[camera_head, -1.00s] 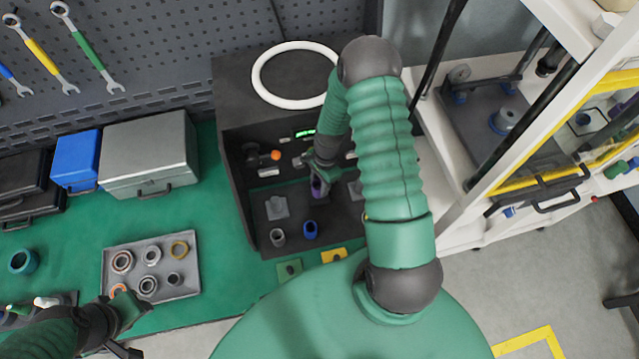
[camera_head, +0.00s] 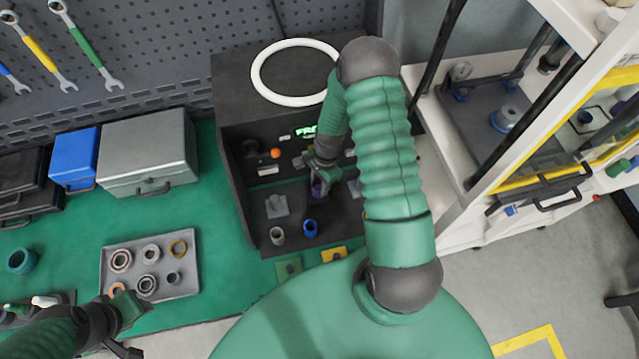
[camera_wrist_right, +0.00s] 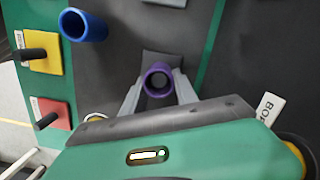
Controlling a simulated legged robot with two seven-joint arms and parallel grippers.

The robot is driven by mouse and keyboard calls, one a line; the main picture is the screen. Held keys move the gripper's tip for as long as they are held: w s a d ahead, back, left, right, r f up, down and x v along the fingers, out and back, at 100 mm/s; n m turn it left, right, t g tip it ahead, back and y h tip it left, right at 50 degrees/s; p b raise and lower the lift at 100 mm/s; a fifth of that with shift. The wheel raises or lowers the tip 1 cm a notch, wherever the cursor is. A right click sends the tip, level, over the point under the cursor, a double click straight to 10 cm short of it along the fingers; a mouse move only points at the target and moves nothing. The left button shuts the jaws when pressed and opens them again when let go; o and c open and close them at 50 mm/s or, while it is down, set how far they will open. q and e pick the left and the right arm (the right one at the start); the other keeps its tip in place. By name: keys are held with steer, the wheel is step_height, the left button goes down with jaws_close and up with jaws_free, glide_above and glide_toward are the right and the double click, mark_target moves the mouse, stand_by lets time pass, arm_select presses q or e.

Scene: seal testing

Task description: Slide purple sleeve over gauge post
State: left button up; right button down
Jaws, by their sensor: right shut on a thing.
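My right gripper (camera_head: 318,182) is inside the dark open-fronted box, shut on the purple sleeve (camera_head: 317,189). In the right wrist view the purple sleeve (camera_wrist_right: 157,68) is seen end-on between the two grey fingers (camera_wrist_right: 157,88). A grey fixture (camera_wrist_right: 162,57) shows just behind the sleeve. Something greyish shows inside the sleeve's bore, but I cannot tell whether it is the gauge post or whether the sleeve is around it. My left gripper (camera_head: 128,312) is at the lower left, apart from the sleeve. Its jaws are too unclear to read.
A blue sleeve (camera_head: 310,228) and a grey sleeve (camera_head: 277,234) stand at the front of the box (camera_head: 262,175). A grey block (camera_head: 276,205) is behind them. A tray (camera_head: 190,285) of rings is on the green bench. A white ring (camera_head: 262,88) lies on the box top.

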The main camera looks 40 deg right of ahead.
steer(key=shift+f, duration=0.2)
stand_by(0.3)
steer(key=c, duration=0.9)
jaws_free()
step_height(320, 180, up, 9)
steer(key=p, duration=0.7)
steer(key=shift+r, duration=0.15)
